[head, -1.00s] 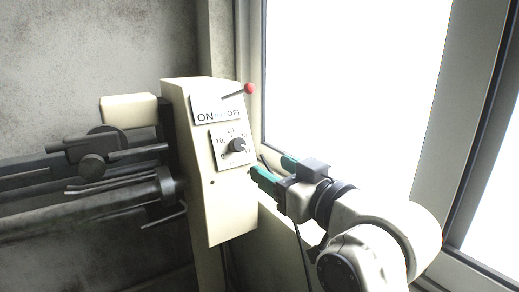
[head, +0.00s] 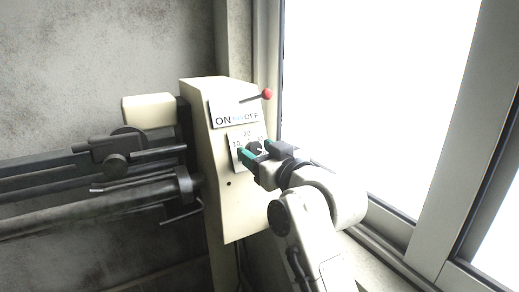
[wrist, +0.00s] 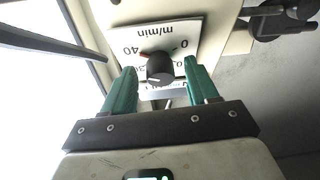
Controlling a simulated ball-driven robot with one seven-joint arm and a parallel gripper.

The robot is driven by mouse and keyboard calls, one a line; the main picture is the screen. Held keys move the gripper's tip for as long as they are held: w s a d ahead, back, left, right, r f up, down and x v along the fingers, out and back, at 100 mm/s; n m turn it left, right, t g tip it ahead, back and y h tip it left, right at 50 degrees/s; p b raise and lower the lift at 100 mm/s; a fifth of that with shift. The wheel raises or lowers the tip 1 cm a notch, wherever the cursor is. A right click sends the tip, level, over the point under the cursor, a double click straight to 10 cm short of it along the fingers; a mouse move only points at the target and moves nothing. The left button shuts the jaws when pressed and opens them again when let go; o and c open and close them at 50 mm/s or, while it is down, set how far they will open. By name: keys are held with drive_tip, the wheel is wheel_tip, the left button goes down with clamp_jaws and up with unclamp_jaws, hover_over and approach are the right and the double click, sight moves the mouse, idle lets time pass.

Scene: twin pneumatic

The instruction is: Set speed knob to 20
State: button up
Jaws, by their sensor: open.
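The speed knob (wrist: 160,68) is a black dial on a white scale plate (wrist: 185,32), which appears upside down in the wrist view with "40", "0" and "m/min" legible. My gripper (wrist: 161,80) is open, with one green finger on each side of the knob. A gap shows between each finger and the knob in the wrist view. My gripper (head: 257,150) is at the plate in the head view. The knob's exact setting is unclear.
An ON/OFF plate with a red-tipped lever (head: 266,94) sits just above the scale on the cream machine box (head: 229,205). Dark rails and rods (head: 120,190) extend left. A bright window (head: 360,90) lies to the right.

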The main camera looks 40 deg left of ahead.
drive_tip(key=shift+c, duration=0.2)
drive_tip(key=c, duration=1)
drive_tip(key=shift+f, duration=0.1)
